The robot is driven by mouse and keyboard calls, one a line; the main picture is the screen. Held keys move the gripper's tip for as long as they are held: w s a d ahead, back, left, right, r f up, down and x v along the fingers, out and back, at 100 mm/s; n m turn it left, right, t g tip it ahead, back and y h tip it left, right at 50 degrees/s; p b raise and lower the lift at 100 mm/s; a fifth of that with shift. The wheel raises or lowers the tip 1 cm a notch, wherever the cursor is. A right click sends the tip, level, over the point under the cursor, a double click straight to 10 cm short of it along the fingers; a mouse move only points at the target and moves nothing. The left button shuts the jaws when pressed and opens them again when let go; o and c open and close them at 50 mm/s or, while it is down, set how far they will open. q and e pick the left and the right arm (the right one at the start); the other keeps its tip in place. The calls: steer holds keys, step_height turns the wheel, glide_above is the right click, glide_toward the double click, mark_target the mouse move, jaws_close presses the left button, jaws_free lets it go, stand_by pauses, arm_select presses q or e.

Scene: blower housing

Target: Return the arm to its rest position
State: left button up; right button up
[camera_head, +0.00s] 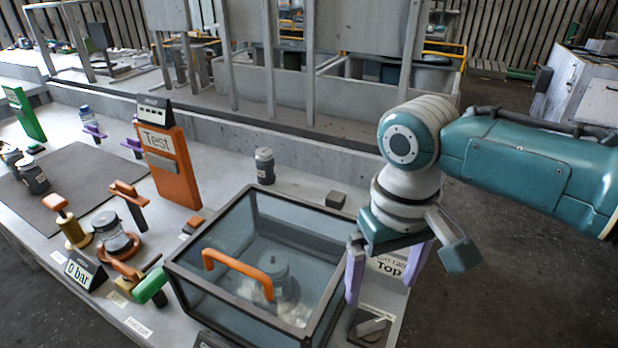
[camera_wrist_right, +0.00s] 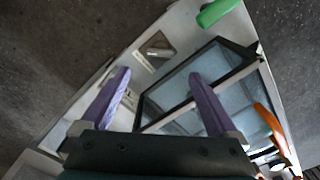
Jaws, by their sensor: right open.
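My right arm comes in from the right, and its gripper (camera_head: 387,272) hangs beside the right edge of the glass-sided box, above the table's right end. Its two purple fingers are spread with nothing between them; they also show apart in the right wrist view (camera_wrist_right: 157,100). The box (camera_head: 182,289) has a dark frame and an orange handle (camera_head: 238,270), and a jar-like part (camera_head: 280,280) shows inside through the glass. A card reading "Top" (camera_head: 389,268) is partly hidden behind the fingers. My left gripper is not in view.
A concrete ledge with metal posts runs behind.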

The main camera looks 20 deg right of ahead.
steer(key=s+a+n+t+y, duration=0.1)
steer(key=s+a+n, duration=0.2)
steer(key=s+a, duration=0.45)
steer(key=s+d+r+t+p, duration=0.15)
steer(key=s+d+r, duration=0.25)
steer(key=s+r, duration=0.45)
step_height(320, 180, up, 38)
steer(key=t+p, duration=0.1)
steer(key=p, duration=3.7)
steer(key=shift+s+d+r+h, duration=0.15)
steer(key=shift+s+d+h, duration=0.1)
steer(key=shift+h, duration=0.15)
